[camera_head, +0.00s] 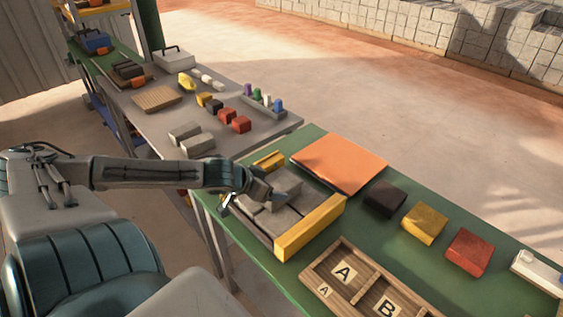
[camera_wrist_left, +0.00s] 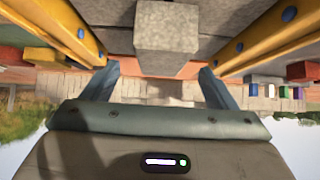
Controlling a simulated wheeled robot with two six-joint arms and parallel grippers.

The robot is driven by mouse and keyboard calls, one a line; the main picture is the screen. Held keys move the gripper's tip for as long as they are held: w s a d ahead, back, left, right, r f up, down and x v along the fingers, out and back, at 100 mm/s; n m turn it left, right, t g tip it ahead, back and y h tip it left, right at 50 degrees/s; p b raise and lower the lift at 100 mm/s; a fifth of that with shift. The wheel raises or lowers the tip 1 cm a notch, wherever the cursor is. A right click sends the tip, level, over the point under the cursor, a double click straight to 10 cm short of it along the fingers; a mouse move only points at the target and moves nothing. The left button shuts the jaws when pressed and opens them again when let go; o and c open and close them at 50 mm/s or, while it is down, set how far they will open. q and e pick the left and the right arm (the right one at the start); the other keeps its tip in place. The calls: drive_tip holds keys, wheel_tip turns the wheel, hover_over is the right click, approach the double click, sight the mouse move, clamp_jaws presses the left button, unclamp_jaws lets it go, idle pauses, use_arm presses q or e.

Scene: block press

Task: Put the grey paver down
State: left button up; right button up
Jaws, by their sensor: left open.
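Grey pavers (camera_head: 286,184) lie in a frame with yellow side rails (camera_head: 311,228) on the green table. My left gripper (camera_head: 242,200) is at the left side of this frame, close to the pavers, and partly covers them. In the left wrist view a grey paver (camera_wrist_left: 168,36) stands out between the two yellow rails, in front of my spread fingers (camera_wrist_left: 160,69). The fingers are apart, with clear space around the paver, and the gripper is open and holds nothing. What lies directly under the paver is hard to tell. My right gripper is not in view.
An orange board (camera_head: 338,163) lies behind the frame. Black (camera_head: 384,198), yellow (camera_head: 424,223) and red (camera_head: 469,251) blocks lie to the right. A wooden tray (camera_head: 335,250) marked A and B is in front. More grey blocks (camera_head: 197,145) lie on the grey table.

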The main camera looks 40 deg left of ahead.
sight(279, 186)
use_arm(q)
drive_tip(key=shift+b+x, duration=0.85)
drive_tip(key=shift+x, duration=0.3)
drive_tip(key=shift+b+x, duration=0.55)
drive_tip(key=shift+x, duration=0.35)
drive_tip(key=shift+w+f, duration=0.3)
drive_tip(key=shift+w, duration=0.45)
drive_tip(key=shift+x, duration=1)
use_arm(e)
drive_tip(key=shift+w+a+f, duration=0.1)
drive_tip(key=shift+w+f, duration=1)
use_arm(q)
drive_tip(key=shift+a, duration=0.1)
drive_tip(key=shift+c, duration=0.2)
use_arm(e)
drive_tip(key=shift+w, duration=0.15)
use_arm(q)
drive_tip(key=c, duration=1.5)
clamp_jaws()
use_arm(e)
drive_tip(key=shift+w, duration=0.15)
use_arm(q)
drive_tip(key=shift+r, duration=0.15)
